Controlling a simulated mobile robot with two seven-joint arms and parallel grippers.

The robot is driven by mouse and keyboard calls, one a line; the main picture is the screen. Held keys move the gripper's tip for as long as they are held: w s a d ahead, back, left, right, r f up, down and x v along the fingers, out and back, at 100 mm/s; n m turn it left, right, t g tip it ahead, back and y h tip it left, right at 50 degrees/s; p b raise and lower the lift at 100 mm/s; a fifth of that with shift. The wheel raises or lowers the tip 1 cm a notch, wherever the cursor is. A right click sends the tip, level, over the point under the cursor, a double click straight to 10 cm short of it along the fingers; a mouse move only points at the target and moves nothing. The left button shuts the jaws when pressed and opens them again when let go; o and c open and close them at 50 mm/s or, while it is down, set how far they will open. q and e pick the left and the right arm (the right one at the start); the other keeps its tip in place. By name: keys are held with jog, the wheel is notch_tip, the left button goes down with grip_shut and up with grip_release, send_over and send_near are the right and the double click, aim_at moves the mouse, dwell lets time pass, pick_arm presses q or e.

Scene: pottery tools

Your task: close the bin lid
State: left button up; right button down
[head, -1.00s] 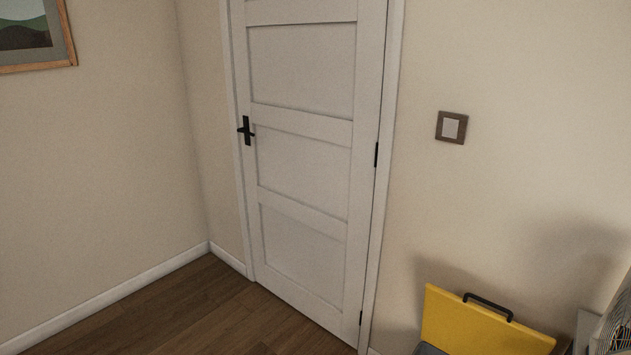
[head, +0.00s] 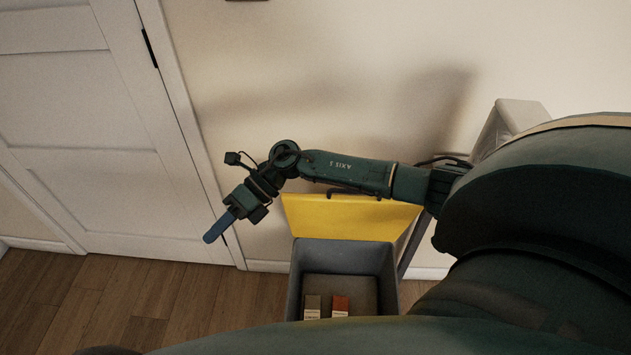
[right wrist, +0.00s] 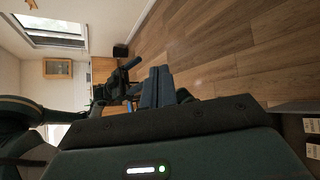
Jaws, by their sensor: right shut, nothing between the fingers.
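The grey bin (head: 295,283) stands on the floor by the wall in the head view. Its yellow lid (head: 340,222) is raised at the wall side, so the bin is open. My right gripper (head: 216,231) is left of the lid, shut and empty, with its blue fingers pointing down-left. My right forearm crosses in front of the lid's upper edge and hides part of it; contact cannot be told. The right gripper's blue fingers also show in the right wrist view (right wrist: 155,88). What looks like my left gripper (right wrist: 133,64) shows small beyond them, its jaws unclear.
Inside the bin lie a grey-brown box (head: 312,306) and an orange box (head: 340,306). A white door (head: 90,130) is at the left. Wooden floor (head: 150,300) is clear left of the bin. My own large arm links hide the lower right.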

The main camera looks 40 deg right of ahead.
jog(key=w+d+r+n+g+h+b, duration=0.1)
jog(key=w+d+n+h, duration=0.15)
jog(key=d+h, duration=0.75)
jog(key=w+d+r+n+g+h, duration=0.1)
jog(key=w+d, duration=0.2)
jog(key=d, duration=1.5)
jog(key=x, duration=0.8)
jog(key=shift+s+a+f+p, duration=0.2)
jog(key=shift+a+f+p, duration=0.1)
jog(key=shift+f, duration=0.05)
pick_arm(q)
jog(key=shift+w+d, duration=0.3)
jog(key=shift+d, duration=0.1)
